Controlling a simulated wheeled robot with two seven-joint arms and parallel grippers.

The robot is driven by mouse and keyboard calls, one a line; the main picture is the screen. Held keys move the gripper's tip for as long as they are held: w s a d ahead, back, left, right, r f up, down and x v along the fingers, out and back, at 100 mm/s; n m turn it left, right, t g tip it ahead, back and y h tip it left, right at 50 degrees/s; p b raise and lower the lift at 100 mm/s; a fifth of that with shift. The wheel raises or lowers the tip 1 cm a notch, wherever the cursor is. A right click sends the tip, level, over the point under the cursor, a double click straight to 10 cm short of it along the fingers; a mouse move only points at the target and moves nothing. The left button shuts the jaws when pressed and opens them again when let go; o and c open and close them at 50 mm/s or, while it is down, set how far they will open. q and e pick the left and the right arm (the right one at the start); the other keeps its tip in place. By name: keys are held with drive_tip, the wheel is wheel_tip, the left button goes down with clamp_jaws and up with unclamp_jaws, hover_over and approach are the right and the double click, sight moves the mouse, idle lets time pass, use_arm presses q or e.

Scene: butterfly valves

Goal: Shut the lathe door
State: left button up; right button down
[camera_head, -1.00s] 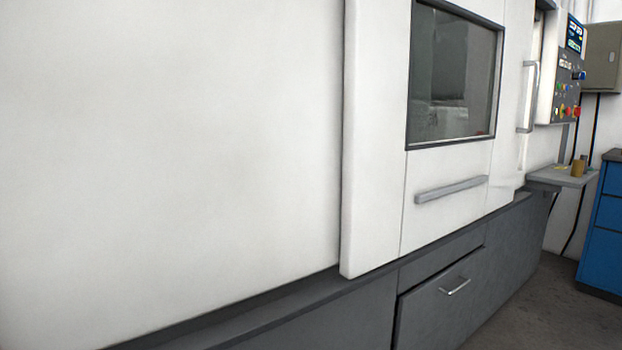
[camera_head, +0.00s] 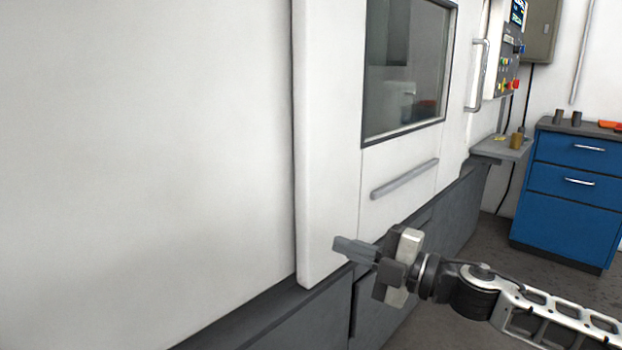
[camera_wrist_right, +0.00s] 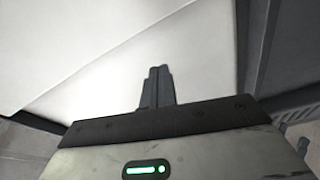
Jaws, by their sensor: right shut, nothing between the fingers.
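The lathe door (camera_head: 330,190) is a white panel with a dark-framed window (camera_head: 405,70). A grey horizontal bar (camera_head: 405,179) is below the window, and an upright handle (camera_head: 477,75) is near the panel's right side. I cannot tell how far the door stands open. My right gripper (camera_head: 352,249) is shut and empty, in front of the door's lower part and pointing left. In the right wrist view, its fingers (camera_wrist_right: 157,85) are together before a white surface; contact is not clear. The upright handle is well beyond the gripper. My left gripper is out of view.
A control panel (camera_head: 508,50) with coloured buttons is right of the handle. A small grey shelf (camera_head: 497,148) juts out below it, with a brown cup (camera_head: 517,139) on it. A blue drawer cabinet (camera_head: 568,205) stands at the right. Floor is clear between cabinet and lathe.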

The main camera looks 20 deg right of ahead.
sight(313, 199)
wheel_tip(313, 199, up, 6)
drive_tip(key=n+g+y, duration=0.1)
drive_tip(key=n+g, duration=0.1)
drive_tip(key=n, duration=0.2)
drive_tip(key=w+a+p, duration=0.1)
drive_tip(key=w, duration=0.1)
drive_tip(key=w+a+p, duration=0.1)
drive_tip(key=w+p, duration=0.1)
drive_tip(key=w, duration=0.1)
drive_tip(key=w+a+p, duration=0.1)
drive_tip(key=w+a, duration=0.1)
drive_tip(key=w, duration=0.1)
drive_tip(key=shift+w+f, duration=0.2)
drive_tip(key=shift+f, duration=0.15)
drive_tip(key=shift+w+d, duration=0.1)
drive_tip(key=shift+d, duration=0.25)
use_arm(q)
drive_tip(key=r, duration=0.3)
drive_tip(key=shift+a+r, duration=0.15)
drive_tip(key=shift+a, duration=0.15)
use_arm(e)
drive_tip(key=shift+w+d+r, duration=0.1)
drive_tip(key=shift+w+d, duration=0.05)
drive_tip(key=shift+d, duration=0.2)
